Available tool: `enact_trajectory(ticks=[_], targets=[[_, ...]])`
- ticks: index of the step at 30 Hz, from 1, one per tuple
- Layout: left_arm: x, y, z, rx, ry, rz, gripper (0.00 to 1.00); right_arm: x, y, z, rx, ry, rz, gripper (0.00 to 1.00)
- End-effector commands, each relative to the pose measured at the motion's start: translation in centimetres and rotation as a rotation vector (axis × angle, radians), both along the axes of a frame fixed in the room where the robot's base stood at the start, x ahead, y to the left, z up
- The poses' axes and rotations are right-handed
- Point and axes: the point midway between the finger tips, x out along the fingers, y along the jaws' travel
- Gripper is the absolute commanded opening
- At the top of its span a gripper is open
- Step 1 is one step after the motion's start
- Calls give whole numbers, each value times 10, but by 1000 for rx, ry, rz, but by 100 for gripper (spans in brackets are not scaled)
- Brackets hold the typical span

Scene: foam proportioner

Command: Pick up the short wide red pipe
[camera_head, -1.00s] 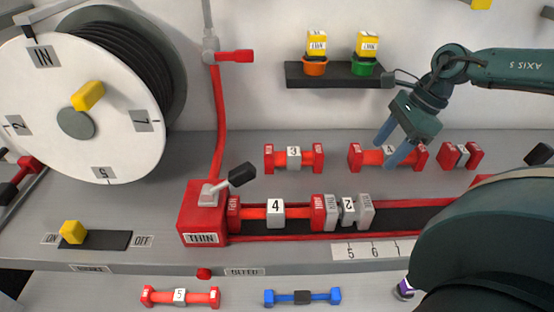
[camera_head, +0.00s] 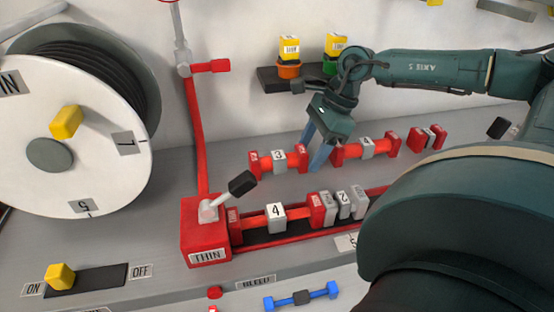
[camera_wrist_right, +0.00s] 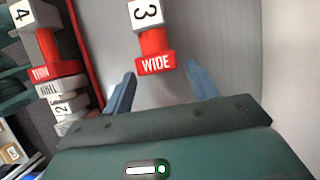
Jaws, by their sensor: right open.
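A red pipe with a grey block marked 3 (camera_head: 279,159) lies on the grey bench below the back wall. In the right wrist view its near red end (camera_wrist_right: 155,65) reads WIDE. My right gripper (camera_head: 314,152) is open and empty, by the right end of this pipe. In the wrist view the blue fingers of the right gripper (camera_wrist_right: 161,88) stand apart, with the WIDE end just beyond and between their tips. A longer red pipe marked 4 (camera_head: 366,148) lies right of the fingers. My left gripper is not in view.
A shorter red-ended piece (camera_head: 428,137) lies farther right. In front, a red rail box marked THIN (camera_head: 205,232) with a black lever (camera_head: 242,183) holds a pipe marked 4 (camera_head: 275,217). A black shelf (camera_head: 270,82) carries yellow-topped pieces. A blue pipe (camera_head: 301,297) lies below.

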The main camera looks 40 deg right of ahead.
Motion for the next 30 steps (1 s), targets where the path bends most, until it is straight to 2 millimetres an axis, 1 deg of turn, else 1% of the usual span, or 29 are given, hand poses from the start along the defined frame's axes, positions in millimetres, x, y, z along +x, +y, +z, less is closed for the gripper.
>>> enact_trajectory(ticks=[1,3,8,11,17,21,24,30], targets=[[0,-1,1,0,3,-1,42,4,8,1,4,-3,2,58],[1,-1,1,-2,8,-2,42,7,13,1,3,-3,0,58],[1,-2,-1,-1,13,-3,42,10,18,1,1,-1,-1,58],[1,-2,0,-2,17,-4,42,13,24,1,3,-1,2,58],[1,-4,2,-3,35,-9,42,26,48,3,6,-4,2,58],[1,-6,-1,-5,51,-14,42,34,61,3,2,-5,0,58],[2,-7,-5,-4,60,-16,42,34,62,-8,-2,1,-3,58],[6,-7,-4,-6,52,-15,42,35,63,-11,-3,-1,-3,58]])
